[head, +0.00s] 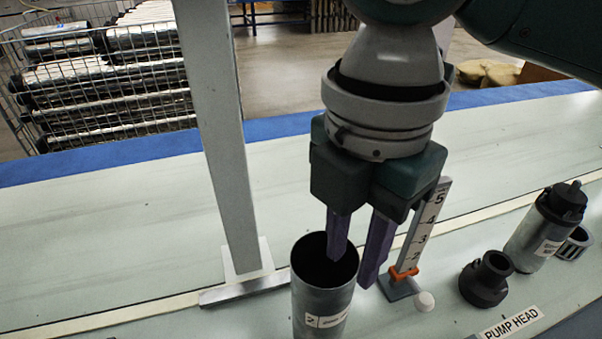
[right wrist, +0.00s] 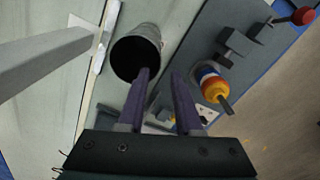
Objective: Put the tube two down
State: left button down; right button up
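The tube two (head: 323,303) is a grey metal cylinder with an open dark top and a white label marked 2. It is upright at the bottom of the head view, and its lower end is cut off. It also shows in the right wrist view (right wrist: 146,36). My right gripper (head: 358,268) points down at the tube's top right rim. Its purple fingers are apart. The left finger overlaps the dark mouth, and the other is outside, right of the rim. In the right wrist view the gripper (right wrist: 160,75) shows a clear gap between its fingers. My left gripper is not in view.
A grey post (head: 225,140) stands on a flat foot left of the tube. A numbered scale (head: 425,225) with an orange slider is behind the right finger. A black fitting (head: 487,279) and a pump head (head: 545,225) stand to the right. The left table area is clear.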

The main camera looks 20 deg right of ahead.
jog(key=shift+a+r, duration=0.1)
jog(key=shift+r, duration=0.2)
jog(key=s+a+f+m+t+y, duration=0.2)
jog(key=s+a+m+y, duration=0.2)
jog(key=s+a+m, duration=0.3)
jog(key=s+d+f+m+h, duration=0.1)
jog(key=s+d+m+h, duration=0.1)
jog(key=d+m, duration=0.5)
jog(key=s+d+f+m+t+h, duration=0.1)
jog(key=s+d+m, duration=0.2)
jog(key=d+m, duration=0.3)
jog(key=shift+s+d+f+m+t+h, duration=0.2)
jog(key=shift+s+d+m+t+h, duration=0.15)
jog(key=shift+d, duration=0.45)
